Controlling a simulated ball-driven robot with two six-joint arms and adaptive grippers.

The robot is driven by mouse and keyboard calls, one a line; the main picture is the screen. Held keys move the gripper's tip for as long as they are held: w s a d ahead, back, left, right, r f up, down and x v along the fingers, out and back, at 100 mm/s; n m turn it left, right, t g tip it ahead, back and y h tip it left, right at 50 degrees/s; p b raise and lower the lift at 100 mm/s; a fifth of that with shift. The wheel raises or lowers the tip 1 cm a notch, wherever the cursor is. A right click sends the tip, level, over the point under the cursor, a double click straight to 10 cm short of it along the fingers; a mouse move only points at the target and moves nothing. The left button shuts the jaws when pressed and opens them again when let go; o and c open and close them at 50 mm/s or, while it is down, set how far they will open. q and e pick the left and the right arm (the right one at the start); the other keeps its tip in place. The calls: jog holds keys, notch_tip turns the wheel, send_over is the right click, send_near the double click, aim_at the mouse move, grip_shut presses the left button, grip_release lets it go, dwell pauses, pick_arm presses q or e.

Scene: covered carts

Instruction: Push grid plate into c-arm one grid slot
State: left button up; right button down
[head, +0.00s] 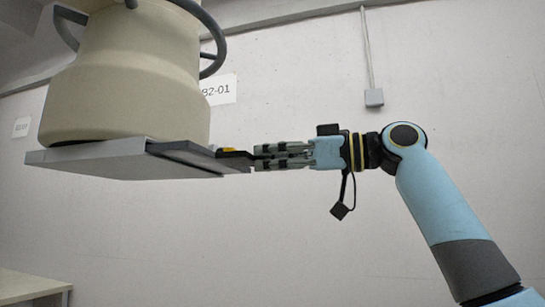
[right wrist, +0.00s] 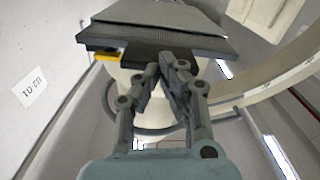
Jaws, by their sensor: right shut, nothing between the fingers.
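The c-arm one (head: 125,95) is a large cream drum with a flat grey slot housing (head: 90,160) under it. The dark grid plate (head: 190,156) sits at the housing's right side, partly in it, with a dark tab and a yellow mark at its outer end. My right gripper (head: 257,158) is shut and empty, its fingertips at the tab, seemingly touching it. In the right wrist view the plate (right wrist: 150,42) lies just beyond the closed fingertips (right wrist: 170,62). How deep the plate sits is hidden. My left gripper is out of view.
Grey curved handles (head: 212,40) ring the drum. A wall sign (head: 220,90) and a cable box (head: 374,98) are on the white wall behind. A pale cart or table corner (head: 32,286) shows at lower left. The space below the housing is clear.

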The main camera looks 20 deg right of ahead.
aim_at(234, 160)
jog(key=shift+p+x, duration=0.55)
jog(key=shift+x, duration=1.55)
jog(key=shift+x, duration=1.3)
jog(key=shift+d, duration=0.1)
